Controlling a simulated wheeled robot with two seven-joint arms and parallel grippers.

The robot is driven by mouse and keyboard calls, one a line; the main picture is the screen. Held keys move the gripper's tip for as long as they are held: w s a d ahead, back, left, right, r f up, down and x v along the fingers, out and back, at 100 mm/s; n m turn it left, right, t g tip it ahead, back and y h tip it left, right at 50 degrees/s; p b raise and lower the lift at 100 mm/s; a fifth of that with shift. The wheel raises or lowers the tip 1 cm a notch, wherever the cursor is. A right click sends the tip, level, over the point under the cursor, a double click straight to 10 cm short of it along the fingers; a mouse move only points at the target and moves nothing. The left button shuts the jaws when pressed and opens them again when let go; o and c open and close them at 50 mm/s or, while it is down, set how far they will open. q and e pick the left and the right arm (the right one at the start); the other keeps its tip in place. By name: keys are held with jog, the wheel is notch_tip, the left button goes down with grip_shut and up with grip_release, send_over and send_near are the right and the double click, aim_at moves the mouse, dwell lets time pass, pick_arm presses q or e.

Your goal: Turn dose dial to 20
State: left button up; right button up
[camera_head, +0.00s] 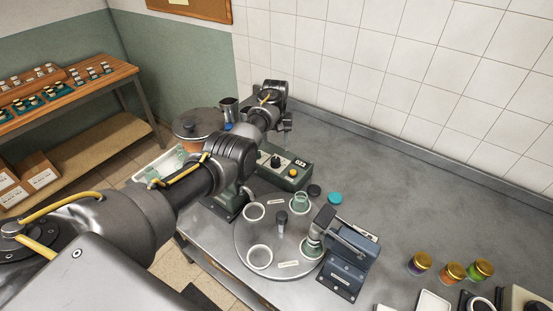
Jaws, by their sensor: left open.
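A green control box (284,183) stands on the grey counter near the middle of the head view. On its top are a black dial (275,161), an orange button (292,173) and a small display (299,161) that seems to read 033. My left arm reaches in from the left, across the counter. My left gripper (287,133) is open and points down just behind the box, above and apart from the dial. Its fingers are small and partly hidden. The dial's pointer setting is too small to read. My right gripper is not in view.
A round turntable (270,236) with white rings and a glass jar (300,202) is in front of the box. A blue-grey machine (347,262) stands right of it. Behind my arm is a lidded pot (198,122). Three colored-lid jars are at the right. The back-right counter is clear.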

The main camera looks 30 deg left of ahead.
aim_at(275, 159)
pick_arm(q)
notch_tip(275, 159, down, 10)
jog(key=b, duration=0.8)
jog(key=shift+b, duration=0.4)
jog(key=shift+r, duration=0.1)
jog(key=c, duration=1)
jog(key=shift+n, duration=0.3)
jog(key=n+p, duration=0.1)
jog(key=n, duration=0.1)
jog(key=shift+n, duration=2.6)
